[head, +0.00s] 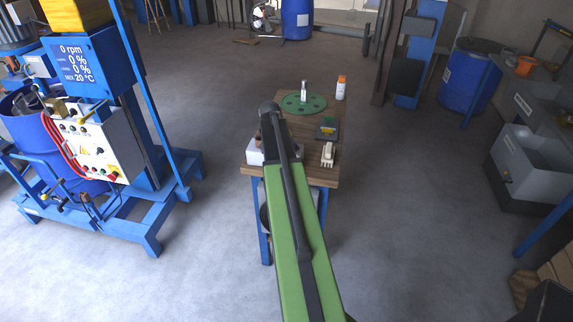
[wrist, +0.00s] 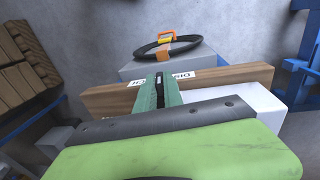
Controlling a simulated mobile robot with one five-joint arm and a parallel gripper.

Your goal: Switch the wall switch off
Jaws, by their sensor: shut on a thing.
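I cannot pick out the wall switch for certain in either view. My gripper (wrist: 160,91) shows in the wrist view as two green fingers close together, with a narrow dark strip between them. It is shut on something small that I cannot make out. The fingers reach over a brown wooden edge (wrist: 232,76) with a lettered label on it. A white block (wrist: 266,108) is just right of the fingers. In the head view my green arm reaches to the small wooden table (head: 318,174), and the gripper is hidden there.
On the table are a green disc (head: 296,106), a white bottle with an orange cap (head: 341,89), a cream object (head: 327,153) and a white box (head: 254,153). The blue mixer (head: 140,110) stands left.

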